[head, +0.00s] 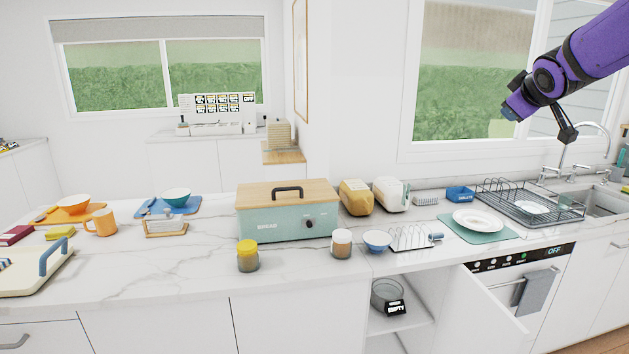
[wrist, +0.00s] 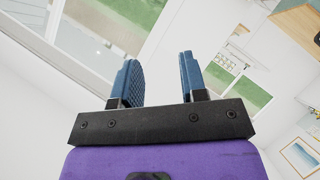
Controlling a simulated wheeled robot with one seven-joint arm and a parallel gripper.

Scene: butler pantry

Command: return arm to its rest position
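My purple arm reaches in from the upper right of the head view, high above the counter in front of the window. My gripper (head: 513,111) shows there only in part, at the end of the arm. In the wrist view my gripper (wrist: 162,80) has its two blue fingers apart, with nothing between them. The wrist view looks toward windows and walls, and the picture is tilted. My gripper touches nothing that I can see.
The counter (head: 190,270) holds a teal bread box (head: 270,222), jars, bowls and a toast rack (head: 415,238). At right are a plate (head: 478,220), dish rack (head: 540,206) and faucet (head: 572,150). A cabinet door (head: 480,312) stands open below. The air left of my arm is clear.

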